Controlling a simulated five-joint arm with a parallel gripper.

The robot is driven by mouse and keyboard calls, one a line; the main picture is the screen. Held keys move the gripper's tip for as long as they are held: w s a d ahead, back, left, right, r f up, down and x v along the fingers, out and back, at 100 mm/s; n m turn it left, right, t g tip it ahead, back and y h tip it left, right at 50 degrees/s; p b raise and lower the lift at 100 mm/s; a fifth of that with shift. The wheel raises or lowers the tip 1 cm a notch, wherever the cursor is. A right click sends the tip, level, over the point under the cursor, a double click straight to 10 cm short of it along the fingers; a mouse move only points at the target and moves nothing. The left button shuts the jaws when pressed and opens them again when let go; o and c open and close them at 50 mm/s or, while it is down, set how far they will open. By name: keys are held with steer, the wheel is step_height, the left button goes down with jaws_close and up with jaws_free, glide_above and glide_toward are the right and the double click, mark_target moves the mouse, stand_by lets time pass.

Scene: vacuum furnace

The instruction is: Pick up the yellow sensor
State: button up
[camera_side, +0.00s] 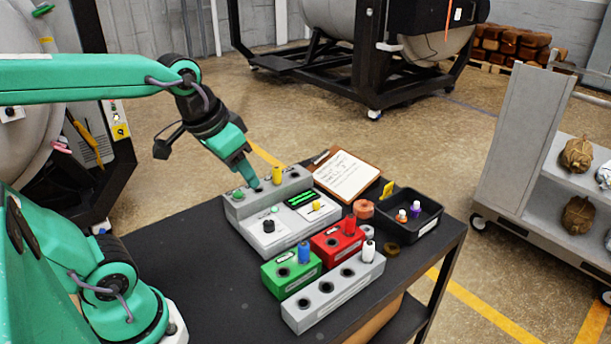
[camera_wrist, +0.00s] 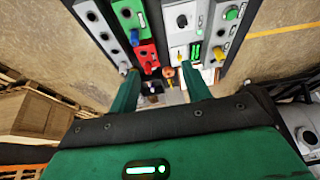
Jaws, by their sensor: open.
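The yellow sensor (camera_side: 277,175) stands upright in the raised back row of the grey station (camera_side: 262,236). In the wrist view a yellow piece in the station's right-hand row looks like this sensor (camera_wrist: 218,53). My gripper (camera_side: 253,182) is open and empty, with its fingers pointing down by the back row, a little left of the sensor in the side view. In the wrist view the sensor lies to the right of the space between my fingertips (camera_wrist: 159,73). Whether a fingertip touches the station, I cannot tell.
A green block (camera_side: 292,278) with a blue piece, a red block (camera_side: 330,250) with a red piece and a grey block (camera_side: 325,304) with a white piece stand in front. A black tray (camera_side: 433,212) and a clipboard (camera_side: 348,174) lie right. The table's left part is clear.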

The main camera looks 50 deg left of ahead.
steer(key=w+a+f+g, duration=0.1)
steer(key=w+a+g, duration=0.2)
steer(key=w+a, duration=0.6)
steer(key=n+g, duration=0.1)
steer(key=g, duration=0.1)
glide_above(276, 167)
steer(key=d, duration=0.1)
steer(key=f, duration=0.7)
steer(key=shift+s+d+f, duration=0.15)
steer(key=shift+s+f, duration=0.1)
steer(key=shift+f, duration=0.15)
steer(key=shift+w+a+f, duration=0.15)
steer(key=shift+a+f, duration=0.2)
steer(key=shift+f, duration=1.25)
steer(key=shift+f, duration=0.1)
steer(key=shift+w+a+f, duration=0.1)
steer(key=shift+f, duration=1.2)
steer(key=shift+a+f, duration=0.1)
steer(key=shift+f, duration=1.15)
jaws_close()
